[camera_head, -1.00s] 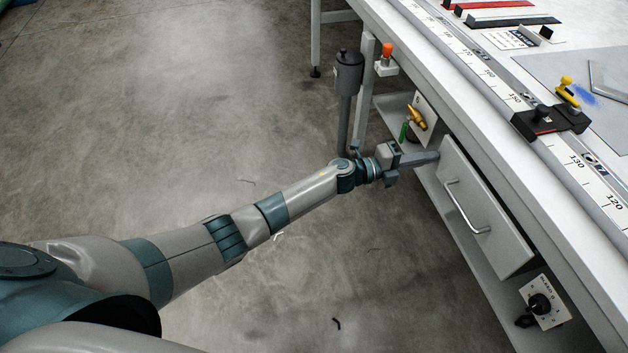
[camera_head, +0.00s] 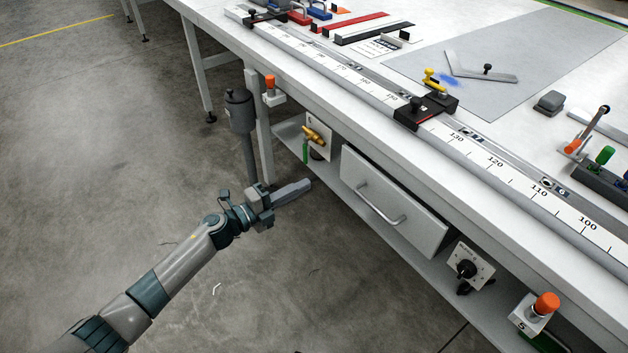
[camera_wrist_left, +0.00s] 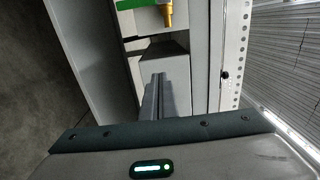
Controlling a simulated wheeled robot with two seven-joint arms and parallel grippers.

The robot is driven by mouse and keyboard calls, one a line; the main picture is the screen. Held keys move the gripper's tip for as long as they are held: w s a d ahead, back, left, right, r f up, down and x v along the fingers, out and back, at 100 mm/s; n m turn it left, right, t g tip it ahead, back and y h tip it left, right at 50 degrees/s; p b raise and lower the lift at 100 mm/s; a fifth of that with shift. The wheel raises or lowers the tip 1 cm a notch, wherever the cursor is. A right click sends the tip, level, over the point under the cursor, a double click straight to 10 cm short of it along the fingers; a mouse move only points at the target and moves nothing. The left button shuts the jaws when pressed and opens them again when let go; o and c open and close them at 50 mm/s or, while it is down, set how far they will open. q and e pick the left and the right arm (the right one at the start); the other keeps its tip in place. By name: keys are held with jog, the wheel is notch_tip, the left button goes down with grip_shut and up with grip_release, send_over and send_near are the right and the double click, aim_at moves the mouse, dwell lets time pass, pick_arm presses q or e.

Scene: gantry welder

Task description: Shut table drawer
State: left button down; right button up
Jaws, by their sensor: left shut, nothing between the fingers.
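The table drawer (camera_head: 410,221) is a light grey front with a silver bar handle (camera_head: 381,207), set under the white table's near side. Its front looks close to the table frame; how far it stands out I cannot tell. My left gripper (camera_head: 305,185) is shut and empty, its long grey fingers pointing right towards the drawer's left edge. The fingertips look a short way left of that edge, apart from it. The left wrist view shows the shut fingers (camera_wrist_left: 167,97) pointing under the table. My right gripper is in neither view.
A brass valve (camera_head: 314,135) on a plate is left of the drawer. A rotary switch (camera_head: 467,269) and an orange button (camera_head: 545,304) are to its right. A dark grey post (camera_head: 246,135) stands near my left wrist. The lower shelf (camera_head: 395,268) runs below the drawer. Open floor lies in front.

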pick_arm(q)
jog(key=v, duration=0.3)
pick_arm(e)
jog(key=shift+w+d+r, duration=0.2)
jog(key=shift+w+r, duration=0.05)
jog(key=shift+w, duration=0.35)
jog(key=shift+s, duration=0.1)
